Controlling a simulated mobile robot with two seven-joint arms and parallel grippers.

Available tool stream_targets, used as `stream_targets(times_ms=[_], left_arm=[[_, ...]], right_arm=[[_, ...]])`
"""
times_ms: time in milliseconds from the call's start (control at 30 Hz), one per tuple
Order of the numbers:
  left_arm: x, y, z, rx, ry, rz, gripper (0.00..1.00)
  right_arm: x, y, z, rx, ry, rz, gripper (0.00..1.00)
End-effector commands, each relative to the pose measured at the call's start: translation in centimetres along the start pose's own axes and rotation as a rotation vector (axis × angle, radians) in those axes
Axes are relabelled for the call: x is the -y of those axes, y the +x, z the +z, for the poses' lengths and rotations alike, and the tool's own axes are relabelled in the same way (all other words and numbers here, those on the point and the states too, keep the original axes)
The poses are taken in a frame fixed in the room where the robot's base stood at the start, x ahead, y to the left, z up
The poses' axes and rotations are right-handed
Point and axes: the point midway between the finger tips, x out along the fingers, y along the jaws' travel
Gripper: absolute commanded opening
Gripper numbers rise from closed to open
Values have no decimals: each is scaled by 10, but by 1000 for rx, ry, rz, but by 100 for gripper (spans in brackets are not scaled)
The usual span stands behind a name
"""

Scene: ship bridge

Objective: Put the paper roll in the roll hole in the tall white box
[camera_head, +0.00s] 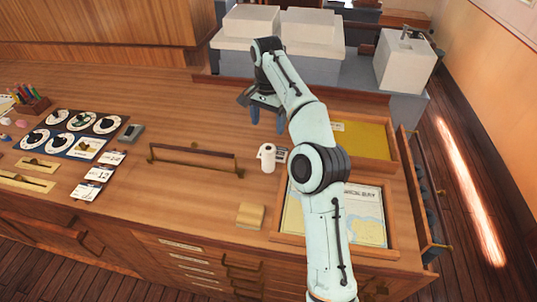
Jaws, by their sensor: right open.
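The paper roll (267,158) is a small white cylinder. It stands upright on the wooden counter, right of the picture's middle. My right gripper (266,114) is open and empty. It shows behind and above the roll in the picture, apart from it, with its dark blue fingers pointing down. A white box (401,65) stands at the back right with dark fittings on its top. It looks like the tall white box, but I cannot make out a roll hole in it. My left gripper is not in view.
A wooden-framed chart tray (288,238) and a yellow-bottomed tray (368,140) lie right of the roll, partly behind my right arm. A low rail (193,150) stands left of it. A tan block (250,216) lies in front. More white boxes (250,22) stand behind.

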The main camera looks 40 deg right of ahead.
Motion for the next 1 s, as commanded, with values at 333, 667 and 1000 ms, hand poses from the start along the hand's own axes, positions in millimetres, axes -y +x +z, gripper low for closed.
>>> stream_targets(times_ms=[333, 667, 1000], left_arm=[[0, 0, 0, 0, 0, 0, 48], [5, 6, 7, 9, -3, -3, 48], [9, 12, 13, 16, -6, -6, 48]], right_arm=[[-2, 8, -1, -4, -205, -3, 78], [-2, 65, 0, -2, -202, -3, 78], [0, 87, -3, -4, -202, -5, 78]])
